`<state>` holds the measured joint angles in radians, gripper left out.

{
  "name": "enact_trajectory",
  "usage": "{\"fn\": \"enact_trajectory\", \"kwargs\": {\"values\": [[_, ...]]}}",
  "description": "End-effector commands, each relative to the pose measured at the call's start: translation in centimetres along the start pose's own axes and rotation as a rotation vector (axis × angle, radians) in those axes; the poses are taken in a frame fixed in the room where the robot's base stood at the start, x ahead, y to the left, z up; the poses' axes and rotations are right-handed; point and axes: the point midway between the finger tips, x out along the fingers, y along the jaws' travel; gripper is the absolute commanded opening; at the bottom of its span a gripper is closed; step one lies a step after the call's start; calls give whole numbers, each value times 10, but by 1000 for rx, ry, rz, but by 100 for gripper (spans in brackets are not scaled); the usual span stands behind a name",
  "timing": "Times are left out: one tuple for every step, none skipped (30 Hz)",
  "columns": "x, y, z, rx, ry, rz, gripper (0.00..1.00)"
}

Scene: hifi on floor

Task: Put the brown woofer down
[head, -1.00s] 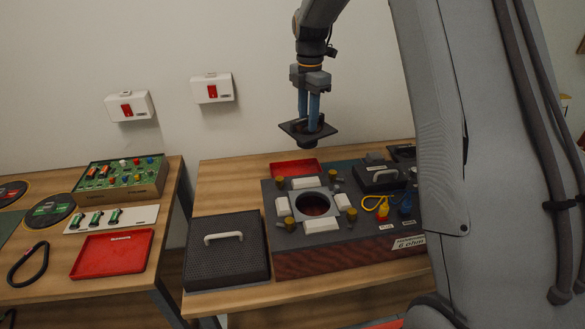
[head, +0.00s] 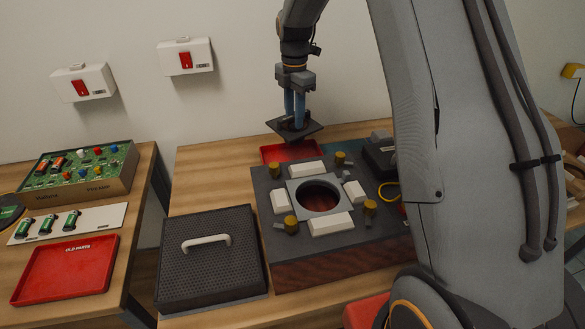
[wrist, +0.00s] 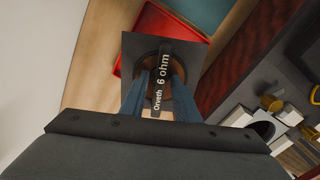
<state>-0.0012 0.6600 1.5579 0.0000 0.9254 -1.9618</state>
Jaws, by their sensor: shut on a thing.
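My gripper (head: 295,112) is shut on the woofer (head: 312,130), a dark square plate with a round body. It is held in the air above the back of the right-hand table, over or near a red tray (head: 272,152). In the wrist view the woofer (wrist: 188,60) shows its brown cone and a bar labelled "6 ohm" between my blue fingers. The red tray (wrist: 146,25) lies below and partly behind it. The speaker box (head: 262,185) stands in front, with a round opening (head: 318,196) in its top. Part of the tray is hidden by the woofer and box.
White blocks and yellow knobs (head: 370,207) surround the opening. A black grille with a white handle (head: 206,241) lies left of the box. A second table at left holds a red parts tray (head: 65,270) and a green circuit board (head: 85,170). My arm hides the right side.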

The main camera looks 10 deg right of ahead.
Motion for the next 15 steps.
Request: {"fn": "enact_trajectory", "kwargs": {"values": [[3,2,0,-1,-1,3,0],[5,2,0,-1,-1,3,0],[8,2,0,-2,-1,3,0],[10,2,-1,-2,-1,2,0],[13,2,-1,-2,-1,2,0],[18,2,-1,-3,-1,1,0],[23,2,-1,-3,0,0,0],[28,2,-2,-3,0,0,0],[34,2,-2,-3,0,1,0],[39,2,-2,-3,0,0,0],[44,2,-2,-3,0,1,0],[50,2,-1,-3,-1,1,0],[54,2,-1,-3,0,1,0],[58,2,-1,-3,-1,1,0],[61,2,-1,-3,-1,3,0]]}}
